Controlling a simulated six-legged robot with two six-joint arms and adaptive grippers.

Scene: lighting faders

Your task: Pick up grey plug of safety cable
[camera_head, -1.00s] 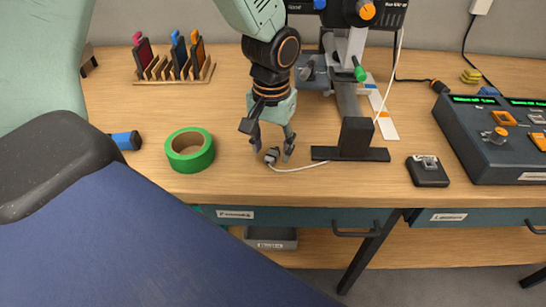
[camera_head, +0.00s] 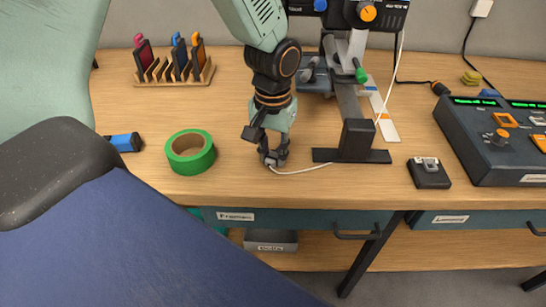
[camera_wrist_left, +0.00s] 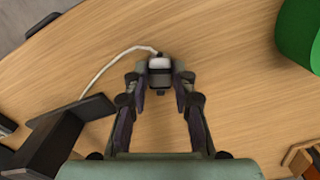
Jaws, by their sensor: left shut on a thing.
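The grey plug (camera_wrist_left: 160,69) of the safety cable lies at the wooden table's front part, between my left gripper's fingertips in the left wrist view. My left gripper (camera_head: 272,160) points down over it and is shut on it; in the head view the fingers mostly hide the plug. The fingertips also show in the left wrist view (camera_wrist_left: 160,78), one on each side of the plug. The white cable (camera_head: 305,170) runs from the plug to the right, toward the black stand. My right gripper is in neither view.
A green tape roll (camera_head: 190,152) stands left of the gripper. A black stand (camera_head: 355,150) is close on the right. A small black box (camera_head: 429,172) and a fader console (camera_head: 490,135) are further right. A wooden rack (camera_head: 175,72) is behind left.

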